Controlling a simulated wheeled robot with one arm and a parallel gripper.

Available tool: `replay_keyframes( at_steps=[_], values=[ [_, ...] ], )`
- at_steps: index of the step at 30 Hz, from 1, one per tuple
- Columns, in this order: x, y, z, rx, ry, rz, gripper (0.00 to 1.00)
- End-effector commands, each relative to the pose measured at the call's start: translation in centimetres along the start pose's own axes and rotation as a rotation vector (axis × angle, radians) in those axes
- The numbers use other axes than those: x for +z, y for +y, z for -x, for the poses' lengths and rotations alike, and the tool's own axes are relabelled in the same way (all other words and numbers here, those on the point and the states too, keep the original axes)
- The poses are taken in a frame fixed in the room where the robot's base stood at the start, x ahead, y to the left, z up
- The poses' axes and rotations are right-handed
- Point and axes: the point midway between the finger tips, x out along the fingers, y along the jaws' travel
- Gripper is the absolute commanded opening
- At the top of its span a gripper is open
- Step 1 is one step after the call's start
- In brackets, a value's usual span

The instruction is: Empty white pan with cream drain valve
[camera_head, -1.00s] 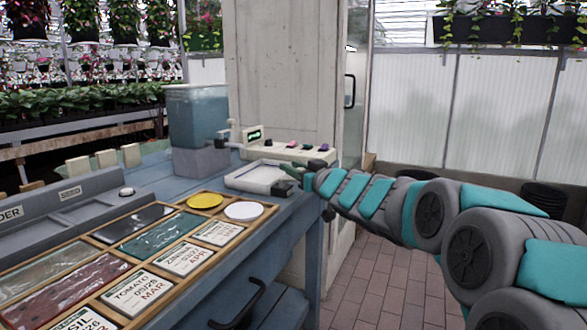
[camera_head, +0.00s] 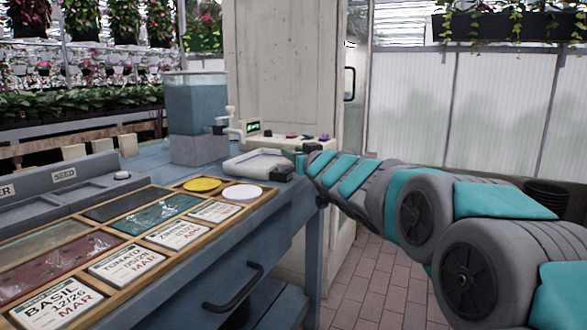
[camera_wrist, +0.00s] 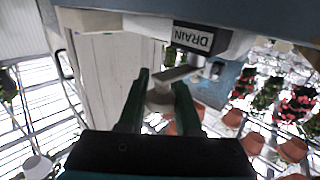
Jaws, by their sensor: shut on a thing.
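The white pan (camera_head: 236,165) sits at the far end of the blue bench, under the tap of the water tank. My gripper (camera_wrist: 160,92) has its two dark green fingers on either side of a cream valve piece (camera_wrist: 160,101) in the wrist view. It is shut on that piece, beneath a DRAIN label (camera_wrist: 193,39) that appears upside down. In the head view my arm reaches to the pan's right end and hides the valve and most of the fingers. I cannot tell whether the pan holds water.
The water tank (camera_head: 196,108) stands behind the pan. A controller with a green display (camera_head: 253,127) and several knobs is beside it. A wooden tray (camera_head: 172,226) of seed packets, with yellow and white discs, fills the near bench. Brick floor is open at right.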

Motion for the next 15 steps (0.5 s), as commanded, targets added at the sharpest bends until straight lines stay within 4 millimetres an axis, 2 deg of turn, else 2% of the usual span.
replay_keyframes(
  at_steps=[1, 15],
  values=[
    [0.58, -0.12, 0.08, 0.015, 0.005, 0.001, 0.0],
    [0.01, -0.21, 0.33, 0.065, -0.001, -0.004, 0.0]
  ],
)
